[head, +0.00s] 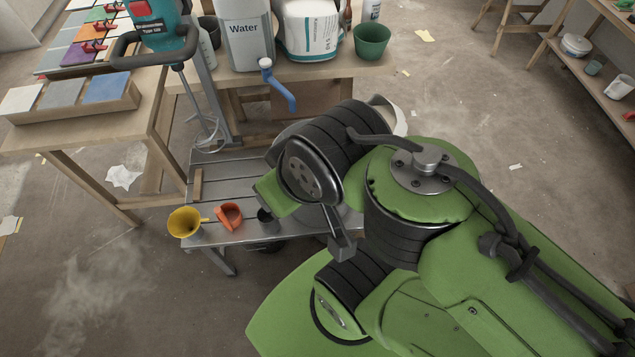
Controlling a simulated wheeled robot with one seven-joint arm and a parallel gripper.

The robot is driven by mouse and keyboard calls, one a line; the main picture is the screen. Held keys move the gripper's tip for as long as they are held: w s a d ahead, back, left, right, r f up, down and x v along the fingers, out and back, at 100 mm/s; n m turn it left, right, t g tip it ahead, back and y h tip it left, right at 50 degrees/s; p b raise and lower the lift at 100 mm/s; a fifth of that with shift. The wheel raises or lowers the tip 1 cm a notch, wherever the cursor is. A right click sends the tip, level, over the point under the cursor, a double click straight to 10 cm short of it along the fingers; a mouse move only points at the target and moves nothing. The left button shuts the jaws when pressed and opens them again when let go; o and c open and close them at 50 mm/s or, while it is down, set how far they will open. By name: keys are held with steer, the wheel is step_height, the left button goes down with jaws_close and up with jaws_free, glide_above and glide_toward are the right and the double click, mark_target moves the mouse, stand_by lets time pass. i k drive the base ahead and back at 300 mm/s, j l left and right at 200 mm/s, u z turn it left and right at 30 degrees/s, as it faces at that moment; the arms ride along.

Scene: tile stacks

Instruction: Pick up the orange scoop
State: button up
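The orange scoop (229,216) lies near the front edge of the low grey slatted bench (232,173), between a yellow funnel (184,221) and a small dark cup (268,222). My green and black arm reaches over the right part of the bench. A dark grey part (341,243) at the arm's end seems to belong to my gripper, to the right of the scoop and apart from it. My arm hides most of the gripper; its fingers and any gap between them cannot be made out.
A wooden table behind the bench bears a Water container (245,32), a white bucket (309,30) and a green pot (371,41). Floor at front left is clear.

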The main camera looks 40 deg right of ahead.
mark_target(229, 214)
steer(key=i+j, duration=0.15)
steer(key=j, duration=0.2)
steer(key=i+j, duration=0.1)
steer(key=j, duration=0.3)
steer(key=i+j, duration=0.15)
steer(key=j, duration=0.2)
steer(key=i+j, duration=0.15)
steer(key=j, duration=0.2)
